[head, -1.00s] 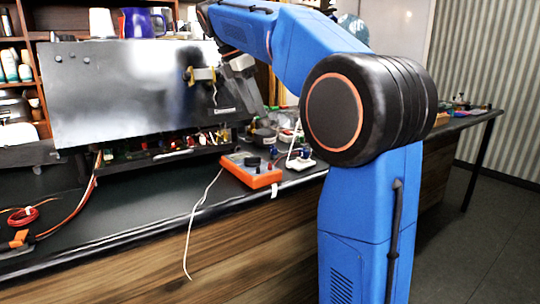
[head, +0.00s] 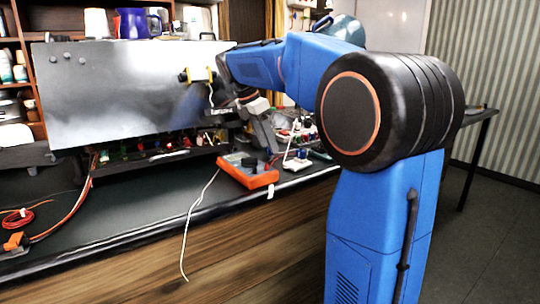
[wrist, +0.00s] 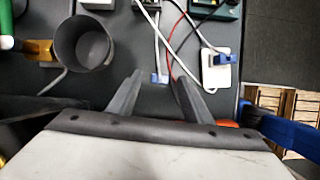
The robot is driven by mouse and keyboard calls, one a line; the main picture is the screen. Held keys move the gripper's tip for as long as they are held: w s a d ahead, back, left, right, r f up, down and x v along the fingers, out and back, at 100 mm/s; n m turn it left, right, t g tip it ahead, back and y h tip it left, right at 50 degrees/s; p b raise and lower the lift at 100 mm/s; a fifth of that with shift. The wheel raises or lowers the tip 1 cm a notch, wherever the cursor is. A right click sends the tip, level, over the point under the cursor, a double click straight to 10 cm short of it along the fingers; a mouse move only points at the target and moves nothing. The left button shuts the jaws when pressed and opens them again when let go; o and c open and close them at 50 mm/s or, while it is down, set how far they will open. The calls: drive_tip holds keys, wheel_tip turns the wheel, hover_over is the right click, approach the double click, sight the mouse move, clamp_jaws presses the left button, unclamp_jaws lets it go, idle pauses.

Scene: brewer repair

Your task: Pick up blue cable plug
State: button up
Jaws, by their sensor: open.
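In the wrist view, my gripper (wrist: 157,72) is open, with two dark fingers apart and nothing held between them. A second blue plug (wrist: 225,58) sits on a white plate (wrist: 216,74) to the right of the fingers. I cannot tell which is the task's plug. In the head view, my gripper (head: 264,134) points down over the bench beside the orange meter; its fingertips are hard to make out.
A dark cup (wrist: 84,45) stands left of the fingers. Red, black and white wires cross the bench ahead. In the head view, an orange meter (head: 248,172) sits near the bench's front edge, and a large grey panel (head: 120,95) stands at the left.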

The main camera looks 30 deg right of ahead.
drive_tip(key=shift+d+f, duration=0.2)
drive_tip(key=shift+f, duration=0.25)
drive_tip(key=c, duration=1.1)
drive_tip(key=shift+c, duration=0.2)
